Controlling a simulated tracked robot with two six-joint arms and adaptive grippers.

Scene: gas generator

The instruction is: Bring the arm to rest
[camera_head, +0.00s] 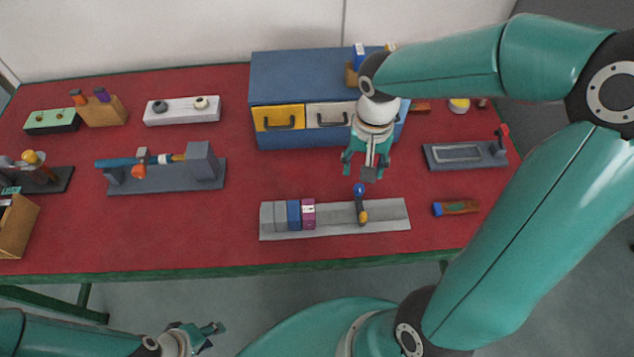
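My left gripper (212,337) shows at the bottom left, in front of the table's near edge and low against the grey floor. Its two fingers look spread, with nothing between them. My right arm bends across the right side of the picture. Its gripper (367,168) points down over the red table (240,250), in front of the blue drawer cabinet. Its fingers look apart, and I see nothing held. A dark tool with a blue top and yellow end (361,207) lies on the grey rack just below it; I cannot tell the height between them.
The grey rack (388,214) holds blocks (294,214) on its left. The blue cabinet (300,72) stands behind. A grey fixture (203,163) is at left, a dark tray (465,155) and a brown-and-blue item (456,208) at right.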

